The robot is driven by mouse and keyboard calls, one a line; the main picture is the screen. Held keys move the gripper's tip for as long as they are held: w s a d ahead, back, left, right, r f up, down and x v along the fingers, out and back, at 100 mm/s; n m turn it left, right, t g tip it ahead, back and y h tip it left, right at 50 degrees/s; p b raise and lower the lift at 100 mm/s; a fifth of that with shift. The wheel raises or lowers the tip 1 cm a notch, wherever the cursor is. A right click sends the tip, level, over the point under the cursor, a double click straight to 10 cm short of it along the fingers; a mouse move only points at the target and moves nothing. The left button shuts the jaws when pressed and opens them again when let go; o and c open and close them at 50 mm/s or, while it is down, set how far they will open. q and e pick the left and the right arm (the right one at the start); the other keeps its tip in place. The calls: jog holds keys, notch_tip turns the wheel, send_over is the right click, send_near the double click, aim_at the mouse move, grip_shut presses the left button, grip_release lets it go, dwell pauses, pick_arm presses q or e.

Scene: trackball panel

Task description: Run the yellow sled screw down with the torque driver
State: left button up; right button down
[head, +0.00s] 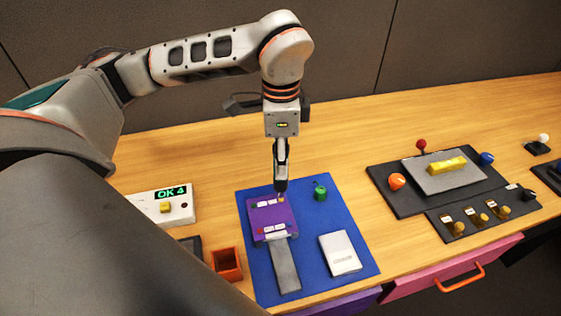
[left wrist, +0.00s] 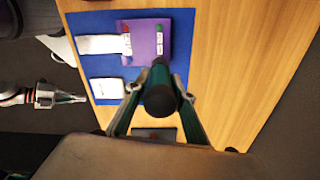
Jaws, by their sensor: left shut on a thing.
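A purple sled (head: 271,217) with small coloured screws and pale labels lies on a blue mat (head: 362,273). The yellow screw (head: 282,199) shows near its far right corner in the head view. My left gripper (head: 281,172) is above that corner, shut on the dark torque driver (head: 281,186), which points down. The driver's lower end is close to the yellow screw; I cannot tell whether they touch. In the left wrist view the driver (left wrist: 159,101) sits between the fingers and hides part of the mat. My right gripper (left wrist: 65,98) shows small at the left there; its jaw state is unclear.
A grey bar (head: 286,266), a white box (head: 341,253) and a green knob (head: 320,192) are on the mat. A white display box (head: 178,207) reads "OK 4". An orange-brown open bin (head: 227,264) stands left of the mat. A dark control panel (head: 392,200) stands right; wood behind the mat is clear.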

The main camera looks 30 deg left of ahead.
pick_arm(q)
jog(key=shift+r+p, duration=1.2)
jog(key=shift+r, duration=1.2)
